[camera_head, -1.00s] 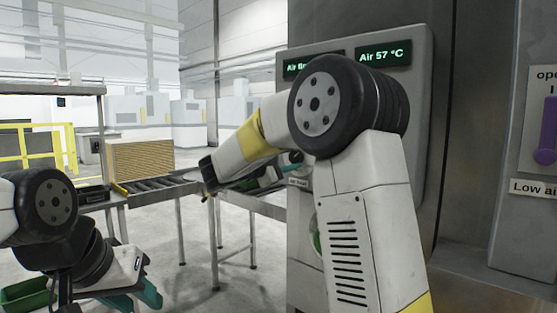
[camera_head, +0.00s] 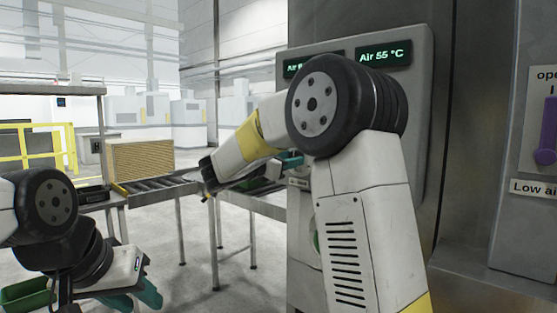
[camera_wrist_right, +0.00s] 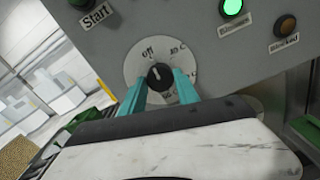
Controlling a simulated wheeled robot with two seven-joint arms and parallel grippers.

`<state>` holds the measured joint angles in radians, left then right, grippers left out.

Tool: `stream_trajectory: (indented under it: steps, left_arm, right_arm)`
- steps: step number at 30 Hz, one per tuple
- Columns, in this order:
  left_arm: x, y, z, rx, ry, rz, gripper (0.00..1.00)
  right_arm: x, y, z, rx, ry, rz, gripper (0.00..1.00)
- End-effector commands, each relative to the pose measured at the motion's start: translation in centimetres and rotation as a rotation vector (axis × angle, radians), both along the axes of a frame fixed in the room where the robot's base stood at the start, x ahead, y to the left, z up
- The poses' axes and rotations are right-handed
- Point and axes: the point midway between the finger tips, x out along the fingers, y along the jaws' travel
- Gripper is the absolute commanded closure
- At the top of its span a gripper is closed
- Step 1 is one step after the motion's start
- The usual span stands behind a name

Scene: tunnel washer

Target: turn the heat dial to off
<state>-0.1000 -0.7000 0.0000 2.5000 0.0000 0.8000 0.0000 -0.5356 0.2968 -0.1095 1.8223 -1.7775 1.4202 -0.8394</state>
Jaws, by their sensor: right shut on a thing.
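The heat dial (camera_wrist_right: 160,76) is a black knob on a round white scale plate (camera_wrist_right: 140,62) in the right wrist view. The plate has an "off" mark at its upper left and temperature marks to the right and below. The knob's white line points up and slightly left, towards "off". My right gripper (camera_wrist_right: 160,86) has its teal fingers shut on the knob, one on each side. In the head view the teal fingertips (camera_head: 291,162) show at the panel, and my arm mostly hides the dial. My left gripper (camera_head: 136,298) is open and empty at the lower left.
The panel's display (camera_head: 383,55) reads "Air 55 °C". A lit green lamp (camera_wrist_right: 231,8), an amber lamp (camera_wrist_right: 285,25) and a "Start" label (camera_wrist_right: 97,15) are near the dial. A roller conveyor (camera_head: 165,190) stands behind. A purple lever (camera_head: 549,130) is at the far right.

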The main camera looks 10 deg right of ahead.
Motion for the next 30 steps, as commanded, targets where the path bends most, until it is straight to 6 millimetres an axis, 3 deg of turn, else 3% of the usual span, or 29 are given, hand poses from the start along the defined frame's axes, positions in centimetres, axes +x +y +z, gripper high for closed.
stream_trajectory:
  steps: [20, 21, 24, 30]
  left_arm:
    - [0.00, 0.00, 0.00, 0.000, 0.000, 0.000, 0.64]
    - [0.00, 0.00, 0.00, 0.000, 0.000, 0.000, 0.64]
    - [0.00, 0.00, 0.00, 0.000, 0.000, 0.000, 0.64]
    - [0.00, 0.00, 0.00, 0.000, 0.000, 0.000, 0.64]
  right_arm:
    - [0.01, 0.12, -0.24, -0.041, 0.059, 0.002, 1.00]
    - [0.01, 0.12, -0.24, -0.041, 0.059, 0.002, 0.61]
    - [0.01, 0.11, -0.20, -0.041, 0.058, 0.002, 0.41]
    - [0.00, 0.05, -0.11, -0.041, 0.056, 0.000, 0.41]
